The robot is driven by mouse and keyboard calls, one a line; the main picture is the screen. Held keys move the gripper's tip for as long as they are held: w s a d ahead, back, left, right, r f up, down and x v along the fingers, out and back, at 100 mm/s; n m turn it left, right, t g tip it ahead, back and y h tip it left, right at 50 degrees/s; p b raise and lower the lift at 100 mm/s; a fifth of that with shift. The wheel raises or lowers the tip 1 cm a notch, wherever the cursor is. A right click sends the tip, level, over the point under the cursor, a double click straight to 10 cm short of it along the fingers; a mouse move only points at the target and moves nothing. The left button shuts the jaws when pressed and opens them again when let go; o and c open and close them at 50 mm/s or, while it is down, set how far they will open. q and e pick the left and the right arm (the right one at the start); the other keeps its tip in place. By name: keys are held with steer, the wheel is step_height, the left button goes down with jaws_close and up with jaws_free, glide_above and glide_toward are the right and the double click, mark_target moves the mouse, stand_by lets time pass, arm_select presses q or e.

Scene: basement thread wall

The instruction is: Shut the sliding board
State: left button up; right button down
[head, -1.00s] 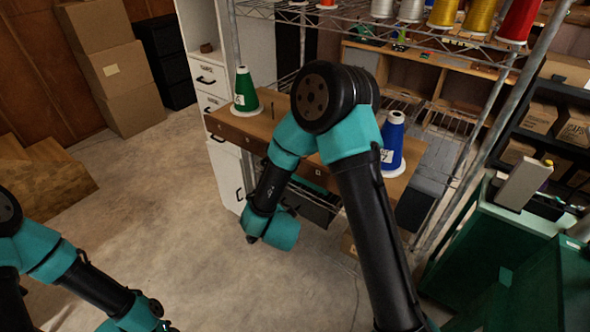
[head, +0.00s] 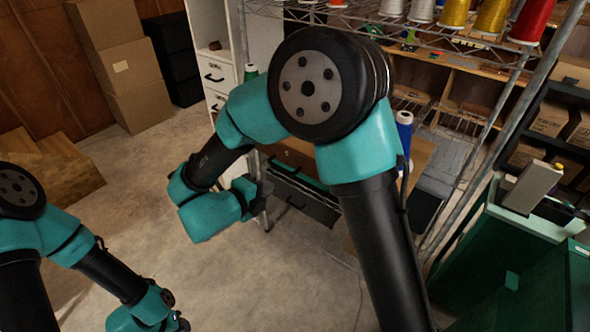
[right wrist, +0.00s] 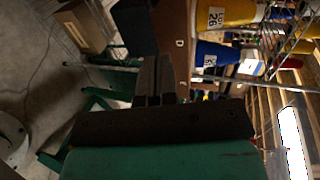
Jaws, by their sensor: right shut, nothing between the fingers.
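The sliding board (head: 420,160) is a brown wooden board sticking out from the shelving, largely hidden behind my right arm in the head view. Its brown front edge also shows in the right wrist view (right wrist: 178,38). A blue thread cone (head: 404,132) stands on it; the top of a green cone (head: 251,71) shows at the left. My right gripper (head: 264,188) is in front of the board, partly hidden by the wrist. In the right wrist view its dark fingers (right wrist: 152,78) are together and empty, close to the board's edge. My left gripper (head: 182,322) is low at the left, barely visible.
A wire rack (head: 470,42) with thread cones rises behind the board. White drawers (head: 215,75) stand to its left, a dark drawer (head: 305,198) below it. Green bins (head: 480,245) are at the right.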

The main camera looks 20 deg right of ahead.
mark_target(303, 165)
steer(key=x, duration=1.3)
steer(key=shift+d+r, duration=0.15)
steer(key=shift+r, duration=0.15)
steer(key=shift+w+d, duration=0.3)
steer(key=shift+d, duration=0.1)
steer(key=w+d, duration=0.4)
steer(key=d, duration=0.2)
steer(key=w+d, duration=0.4)
steer(key=d, duration=0.1)
steer(key=w+d, duration=0.4)
steer(key=d, duration=0.2)
steer(key=shift+w+d, duration=0.1)
steer(key=shift+d, duration=0.25)
steer(key=shift+d+r, duration=0.1)
steer(key=shift+w+d, duration=0.1)
